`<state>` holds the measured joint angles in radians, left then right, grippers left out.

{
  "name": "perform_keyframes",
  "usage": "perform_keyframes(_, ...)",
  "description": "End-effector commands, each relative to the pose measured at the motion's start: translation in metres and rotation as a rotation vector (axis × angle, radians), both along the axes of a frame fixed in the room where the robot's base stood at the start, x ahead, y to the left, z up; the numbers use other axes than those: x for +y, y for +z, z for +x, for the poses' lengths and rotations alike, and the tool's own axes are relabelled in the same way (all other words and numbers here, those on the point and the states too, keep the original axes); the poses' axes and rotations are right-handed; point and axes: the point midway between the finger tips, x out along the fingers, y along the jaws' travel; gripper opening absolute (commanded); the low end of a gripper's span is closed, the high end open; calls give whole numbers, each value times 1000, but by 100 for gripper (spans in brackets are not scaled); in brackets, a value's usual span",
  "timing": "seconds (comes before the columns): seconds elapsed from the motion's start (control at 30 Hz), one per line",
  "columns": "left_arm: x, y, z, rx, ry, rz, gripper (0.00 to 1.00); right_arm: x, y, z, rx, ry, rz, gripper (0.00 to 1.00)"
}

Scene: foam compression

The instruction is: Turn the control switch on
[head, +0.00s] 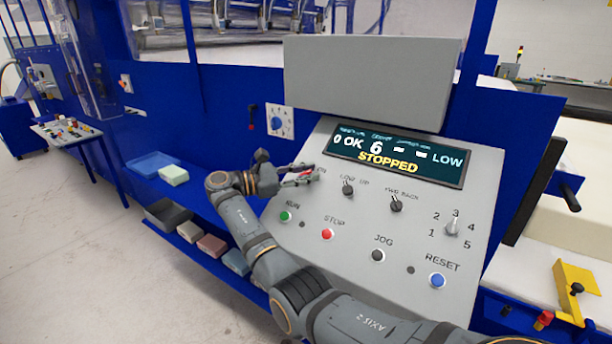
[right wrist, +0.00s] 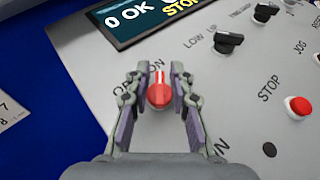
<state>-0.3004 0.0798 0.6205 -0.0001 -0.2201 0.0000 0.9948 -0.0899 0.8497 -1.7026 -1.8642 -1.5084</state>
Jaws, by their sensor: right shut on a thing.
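The control switch is a red knob with a white line, at the panel's upper left; it shows in the right wrist view (right wrist: 159,92) and partly in the head view (head: 306,173). My right gripper (head: 303,175) reaches it from the left. In the right wrist view my right gripper (right wrist: 159,98) has one finger on each side of the knob and is shut on it. The white line points up in that view. The label beside it ends in "ON"; the lettering to the left is partly hidden by a finger. My left gripper is out of view.
The sloped grey panel (head: 320,265) carries a display (head: 400,155) reading "STOPPED". Black LOW/UP (head: 348,188) and FWD/BACK (head: 396,204) switches sit right of the knob. Green RUN (head: 286,216), red STOP (head: 327,234) and blue RESET (head: 438,280) buttons lie lower. A grey box (head: 370,80) overhangs the panel.

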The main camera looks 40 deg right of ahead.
Motion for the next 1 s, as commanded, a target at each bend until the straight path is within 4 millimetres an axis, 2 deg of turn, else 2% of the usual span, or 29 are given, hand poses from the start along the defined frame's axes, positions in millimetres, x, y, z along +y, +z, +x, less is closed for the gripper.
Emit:
perform_keyframes(0.23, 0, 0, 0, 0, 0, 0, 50, 0, -1, 0, 1, -1, 1, 0)
perform_keyframes(0.27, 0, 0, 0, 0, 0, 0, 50, 0, -1, 0, 1, -1, 1, 24)
perform_keyframes(0.33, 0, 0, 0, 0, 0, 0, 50, 0, -1, 0, 1, -1, 1, 32)
perform_keyframes(0.67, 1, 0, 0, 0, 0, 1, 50, 4, 0, 1, 1, 2, 2, 32)
perform_keyframes(0.93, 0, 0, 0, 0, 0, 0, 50, 53, 1, 13, 2, 4, 1, 32)
perform_keyframes(1.0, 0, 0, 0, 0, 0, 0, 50, 59, 1, 16, 2, 2, 2, 32)
